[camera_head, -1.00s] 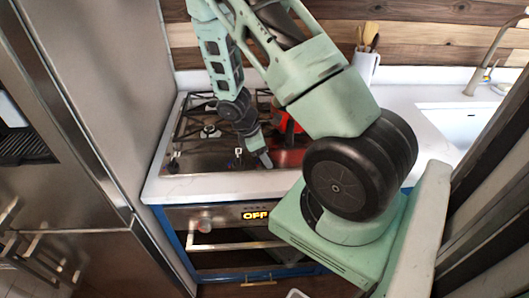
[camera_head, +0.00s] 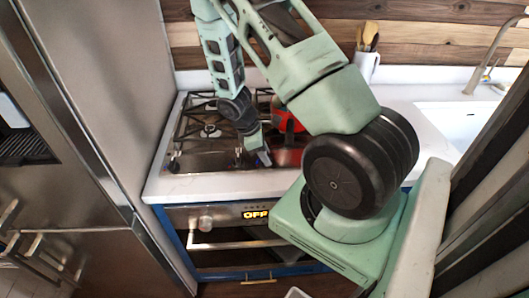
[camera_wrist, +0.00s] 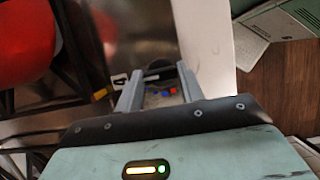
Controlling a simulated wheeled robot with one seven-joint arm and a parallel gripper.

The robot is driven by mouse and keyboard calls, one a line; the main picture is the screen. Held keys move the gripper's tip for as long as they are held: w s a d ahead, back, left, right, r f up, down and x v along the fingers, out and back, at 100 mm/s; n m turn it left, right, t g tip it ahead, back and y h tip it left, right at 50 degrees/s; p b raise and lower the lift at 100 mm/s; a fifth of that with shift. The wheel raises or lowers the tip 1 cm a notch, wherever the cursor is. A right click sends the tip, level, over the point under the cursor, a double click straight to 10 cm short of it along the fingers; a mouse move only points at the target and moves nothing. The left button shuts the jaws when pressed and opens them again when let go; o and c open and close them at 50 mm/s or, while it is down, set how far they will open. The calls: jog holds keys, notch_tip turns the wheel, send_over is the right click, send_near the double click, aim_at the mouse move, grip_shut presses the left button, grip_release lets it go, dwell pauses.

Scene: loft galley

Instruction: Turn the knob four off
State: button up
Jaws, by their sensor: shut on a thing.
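Knob four (camera_wrist: 158,72) sits between my fingers in the wrist view, beside a small label with a 4. Its dark top shows at the fingertips, but which way it points is not clear. My gripper (camera_wrist: 158,88) is shut on the knob, one finger on each side. In the head view, my gripper (camera_head: 263,158) is at the front right part of the gas cooktop (camera_head: 205,161) and hides the knob.
A red pot (camera_head: 284,121) stands on the cooktop close behind my gripper; it also shows in the wrist view (camera_wrist: 25,40). Other knobs stand to the left along the cooktop front. The oven (camera_head: 230,238) below has a lit OFF display. White counter (camera_head: 405,115) lies to the right.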

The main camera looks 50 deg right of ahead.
jog(key=o, duration=1)
jog(key=b+v, duration=0.3)
jog(key=v, duration=1.4)
jog(key=shift+r, duration=0.15)
jog(key=shift+w, duration=0.1)
